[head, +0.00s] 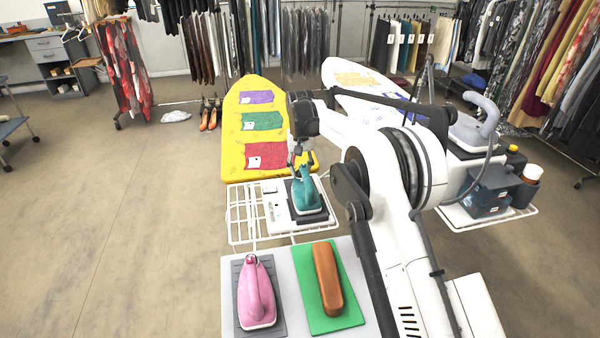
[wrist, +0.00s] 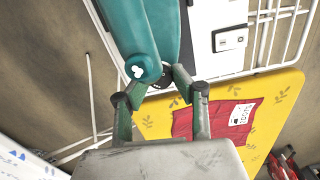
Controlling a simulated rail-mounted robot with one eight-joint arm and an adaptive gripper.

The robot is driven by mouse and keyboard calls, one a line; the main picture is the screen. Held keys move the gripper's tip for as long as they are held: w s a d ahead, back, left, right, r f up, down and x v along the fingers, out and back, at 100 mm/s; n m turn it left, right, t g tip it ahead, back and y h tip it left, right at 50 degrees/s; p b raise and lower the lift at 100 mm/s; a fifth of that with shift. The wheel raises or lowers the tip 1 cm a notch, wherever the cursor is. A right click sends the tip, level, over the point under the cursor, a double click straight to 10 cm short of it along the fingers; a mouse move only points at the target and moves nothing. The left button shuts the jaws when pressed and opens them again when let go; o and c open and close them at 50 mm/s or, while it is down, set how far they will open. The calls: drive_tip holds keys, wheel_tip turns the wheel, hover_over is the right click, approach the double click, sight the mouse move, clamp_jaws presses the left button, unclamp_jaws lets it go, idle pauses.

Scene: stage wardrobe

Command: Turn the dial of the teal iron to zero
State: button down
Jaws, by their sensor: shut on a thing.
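The teal iron (head: 306,193) stands on a dark pad on the white rest at the near end of the yellow ironing board. In the wrist view the iron's teal body (wrist: 155,30) fills the top, with a round end bearing a white mark. My gripper (head: 298,160) reaches down to the iron's far end.
The yellow board (head: 236,128) carries purple, green and red cloths. A white wire rack (head: 240,216) surrounds the rest. Nearer stand a pink iron (head: 256,292) on a grey mat and a brown block (head: 326,279) on a green mat.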

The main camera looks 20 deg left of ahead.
drive_tip(key=n+b, duration=0.1)
drive_tip(key=n, duration=0.3)
drive_tip(key=shift+n, duration=0.3)
drive_tip(key=shift+n+b, duration=0.4)
drive_tip(key=shift+n, duration=1.2)
drive_tip(key=c, duration=1.4)
unclamp_jaws()
drive_tip(key=shift+c, duration=0.2)
wheel_tip(320, 180, up, 12)
drive_tip(key=shift+d+r, duration=0.1)
